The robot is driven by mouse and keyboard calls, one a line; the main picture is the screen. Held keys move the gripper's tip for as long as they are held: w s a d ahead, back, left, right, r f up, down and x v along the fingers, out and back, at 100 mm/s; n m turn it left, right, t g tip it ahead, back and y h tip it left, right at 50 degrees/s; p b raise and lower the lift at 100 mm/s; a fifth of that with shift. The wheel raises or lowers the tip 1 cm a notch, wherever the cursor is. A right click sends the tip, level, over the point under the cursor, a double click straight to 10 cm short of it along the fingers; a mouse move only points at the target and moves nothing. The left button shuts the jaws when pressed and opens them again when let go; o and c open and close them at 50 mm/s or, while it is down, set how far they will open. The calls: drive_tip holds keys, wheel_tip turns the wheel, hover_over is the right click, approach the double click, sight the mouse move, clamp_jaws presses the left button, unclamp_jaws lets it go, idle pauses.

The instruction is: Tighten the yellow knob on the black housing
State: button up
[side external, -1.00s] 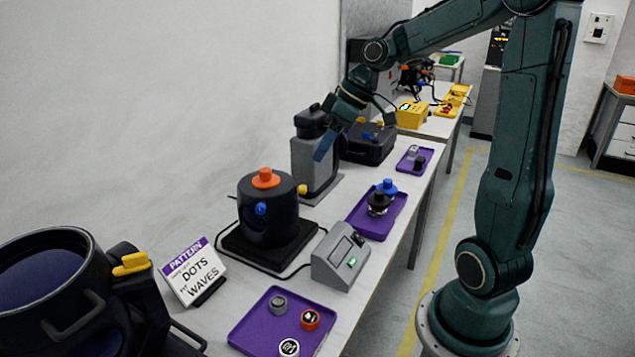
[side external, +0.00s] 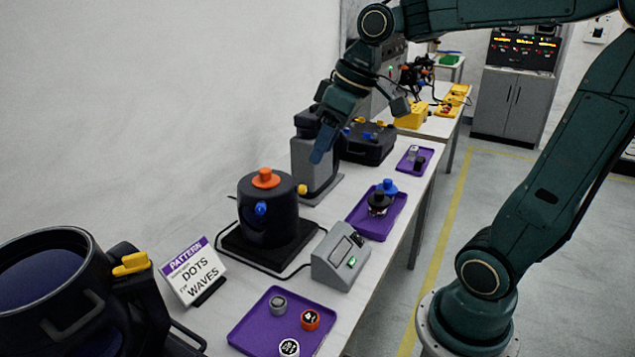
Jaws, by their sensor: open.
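A black cylindrical housing (side external: 277,214) stands on a black base on the bench. A small yellow knob (side external: 302,190) sticks out of its right side, an orange knob (side external: 265,178) sits on top and a blue knob (side external: 261,208) is on its front. My gripper (side external: 320,152) is open, pointing down above and behind the first housing, in front of a grey and black device. It appears clear of the yellow knobs. Its fingers overlap, so their gap is hidden.
A grey box (side external: 342,257) with a green light stands right of the housing. A purple tray (side external: 262,328) holds several round parts; another purple tray (side external: 365,224) holds knobs. A pattern sign (side external: 195,270) stands at left. A cable runs across the bench.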

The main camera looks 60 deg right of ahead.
drive_tip(key=shift+s+a+r, duration=0.15)
drive_tip(key=shift+s+a, duration=0.15)
drive_tip(key=shift+d, duration=0.1)
drive_tip(key=n+t+h, duration=0.1)
drive_tip(key=n+h, duration=0.1)
drive_tip(key=n, duration=0.2)
approach(305, 187)
drive_tip(key=v, duration=0.5)
drive_tip(key=shift+w+d, duration=0.1)
drive_tip(key=shift+d, duration=0.15)
drive_tip(key=shift+x, duration=6.85)
drive_tip(key=shift+a, duration=0.15)
